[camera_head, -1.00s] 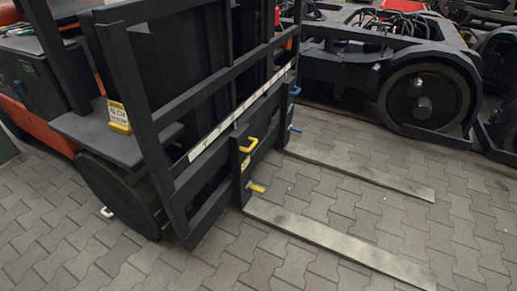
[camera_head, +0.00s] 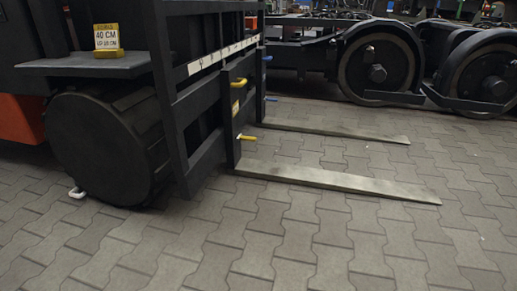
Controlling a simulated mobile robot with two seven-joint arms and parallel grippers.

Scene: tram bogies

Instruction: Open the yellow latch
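Two small yellow parts sit on the near fork bracket of the forklift. The upper yellow latch handle (camera_head: 239,83) stands out near the top of the bracket. The lower yellow lever (camera_head: 247,137) sticks out to the right near the fork's heel. I cannot tell from here whether the latch is open or shut. Two blue parts sit on the far fork bracket, an upper one (camera_head: 267,58) and a lower one (camera_head: 271,99). Neither of my grippers is in view.
The near fork (camera_head: 340,181) and far fork (camera_head: 335,129) lie low over the paving and reach right. A dark forklift wheel (camera_head: 100,147) and a yellow-white sign (camera_head: 106,38) are at left. Bogie wheels (camera_head: 380,68) stand behind. The foreground paving (camera_head: 250,250) is clear.

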